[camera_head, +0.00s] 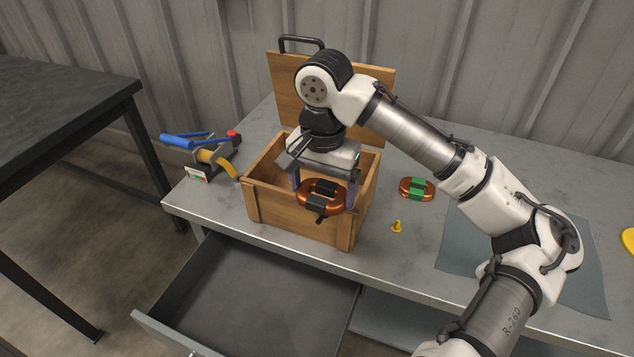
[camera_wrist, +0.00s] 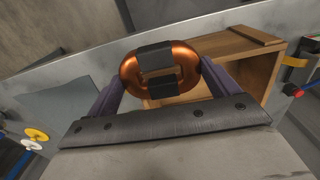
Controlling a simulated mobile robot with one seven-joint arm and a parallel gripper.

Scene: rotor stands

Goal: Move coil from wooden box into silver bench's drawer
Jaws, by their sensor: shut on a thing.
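A copper coil with black bands (camera_head: 322,197) is between the fingers of my gripper (camera_head: 322,190), which is shut on it. The coil is held in front of and above the near wall of the open wooden box (camera_head: 290,215). In the wrist view the coil (camera_wrist: 160,72) fills the space between the two purple fingers, with the box (camera_wrist: 235,62) behind it. The silver bench (camera_head: 400,262) has its drawer (camera_head: 265,297) pulled open below the box. The visible drawer floor is bare. The inside of the box is mostly hidden by my gripper.
A second copper coil with green bands (camera_head: 417,188) lies on the bench right of the box, near a small yellow part (camera_head: 397,227). A grey mat (camera_head: 455,240) lies at the right. A dark table (camera_head: 60,95) stands further left.

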